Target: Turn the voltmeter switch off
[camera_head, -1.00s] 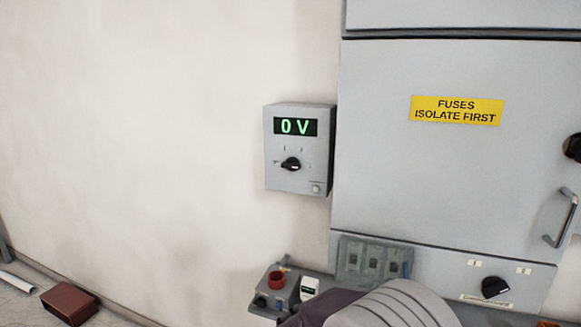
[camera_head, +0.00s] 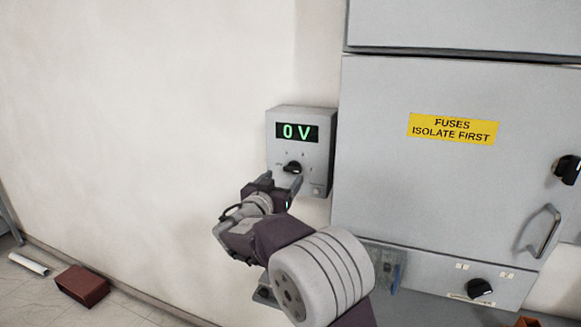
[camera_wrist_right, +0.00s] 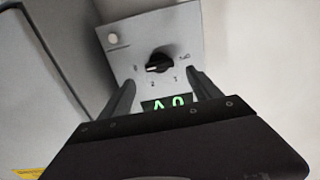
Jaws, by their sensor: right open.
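The voltmeter (camera_head: 322,150) is a grey box on the wall left of the cabinet. Its green display (camera_head: 297,132) reads 0 V. Its black rotary switch (camera_head: 292,167) sits below the display, with small position marks around it. My right gripper (camera_head: 282,182) is open just below and in front of the switch. In the right wrist view the picture is upside down; the switch (camera_wrist_right: 159,63) shows beyond and between the two open fingers (camera_wrist_right: 160,92), apart from them. My left gripper is out of view.
The grey cabinet (camera_head: 400,190) stands close on the right, with a yellow fuses label (camera_head: 453,128), a handle (camera_head: 541,232) and black knobs (camera_head: 480,290). A reddish-brown block (camera_head: 82,286) and a white tube (camera_head: 28,263) lie on the floor at left. The wall at left is bare.

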